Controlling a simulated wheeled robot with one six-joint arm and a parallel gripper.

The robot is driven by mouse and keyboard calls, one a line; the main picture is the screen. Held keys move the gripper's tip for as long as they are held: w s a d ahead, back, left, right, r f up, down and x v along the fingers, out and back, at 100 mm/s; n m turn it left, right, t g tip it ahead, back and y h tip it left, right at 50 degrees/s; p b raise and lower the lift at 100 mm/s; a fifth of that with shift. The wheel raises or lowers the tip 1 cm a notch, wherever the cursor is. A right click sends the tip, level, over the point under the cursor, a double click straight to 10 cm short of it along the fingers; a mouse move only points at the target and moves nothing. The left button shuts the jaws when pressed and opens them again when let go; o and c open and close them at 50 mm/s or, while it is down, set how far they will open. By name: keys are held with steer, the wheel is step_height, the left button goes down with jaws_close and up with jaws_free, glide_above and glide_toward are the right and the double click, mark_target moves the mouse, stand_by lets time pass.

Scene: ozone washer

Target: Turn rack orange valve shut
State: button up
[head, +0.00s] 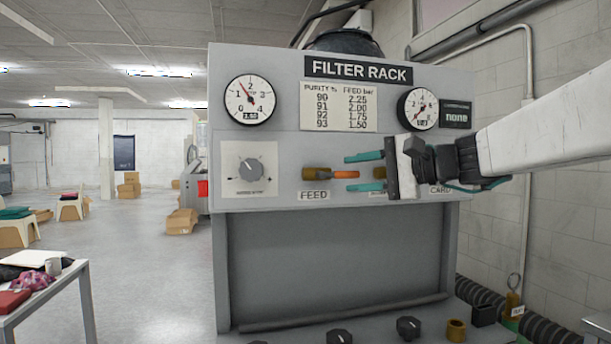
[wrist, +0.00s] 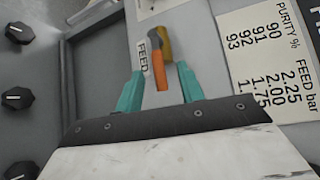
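The orange valve handle (head: 347,174) is on the front of the filter rack (head: 340,60), beside a brass-coloured body (head: 316,173) and above the FEED label (head: 313,195). The handle lies about horizontal in the head view and points right. In the wrist view the orange handle (wrist: 158,70) shows with the brass body (wrist: 164,44) at its far end. My gripper (head: 356,173) is open. Its teal fingers appear above and below the handle's free end, with gaps on both sides in the wrist view (wrist: 158,82). I cannot tell the depth between fingers and handle.
A left gauge (head: 249,100), right gauge (head: 418,109) and grey knob (head: 251,170) are on the panel. My gripper covers part of the panel's right side. Black knobs (head: 408,328) and a brass ring (head: 456,330) are on the lower ledge. Open floor lies left.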

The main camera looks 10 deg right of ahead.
steer(key=shift+x, duration=1.4)
jaws_close()
